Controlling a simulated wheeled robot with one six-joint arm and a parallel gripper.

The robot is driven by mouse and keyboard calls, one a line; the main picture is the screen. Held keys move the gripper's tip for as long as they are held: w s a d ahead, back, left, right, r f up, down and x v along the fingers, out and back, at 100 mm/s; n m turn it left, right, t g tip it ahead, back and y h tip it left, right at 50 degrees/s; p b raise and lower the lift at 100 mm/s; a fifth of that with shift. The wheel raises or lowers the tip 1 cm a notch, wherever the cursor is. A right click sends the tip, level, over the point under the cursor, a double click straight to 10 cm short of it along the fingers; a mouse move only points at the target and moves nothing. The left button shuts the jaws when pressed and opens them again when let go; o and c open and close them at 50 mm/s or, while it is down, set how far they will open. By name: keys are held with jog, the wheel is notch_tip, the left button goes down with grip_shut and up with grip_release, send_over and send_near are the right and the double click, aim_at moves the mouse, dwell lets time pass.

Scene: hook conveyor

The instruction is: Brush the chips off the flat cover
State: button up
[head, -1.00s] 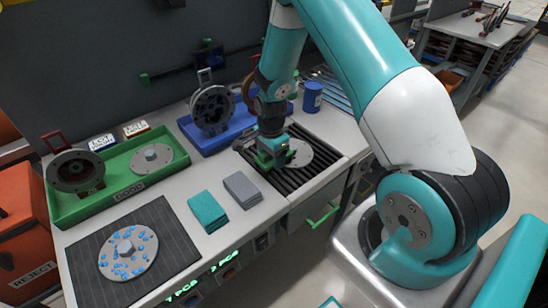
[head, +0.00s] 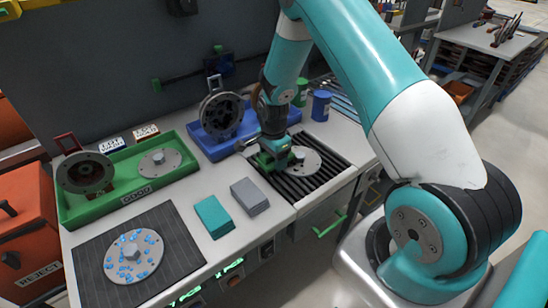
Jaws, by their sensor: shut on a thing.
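A round grey flat cover (head: 312,164) with a raised centre boss lies on the black slatted grate (head: 328,178). No chips can be made out on its visible part. My gripper (head: 272,160) is low over the cover's left side, shut on a small green and dark thing (head: 264,161), perhaps a brush. It is mostly hidden, and I cannot tell whether it touches the cover. Another round cover (head: 120,272) lies on a dark mat (head: 180,243) at the front left, with several blue chips (head: 148,240) scattered on it.
A green tray (head: 130,196) at the left holds a dark round housing (head: 86,174) and a plain cover (head: 160,164). A blue tray (head: 205,144) holds another housing (head: 222,114). Teal (head: 214,217) and grey (head: 250,197) pads lie mid-bench. A red reject bin (head: 28,225) stands at left.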

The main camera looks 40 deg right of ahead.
notch_tip(320, 180, up, 6)
jog(key=p, duration=0.3)
jog(key=shift+p, duration=0.4)
jog(key=shift+f, duration=0.15)
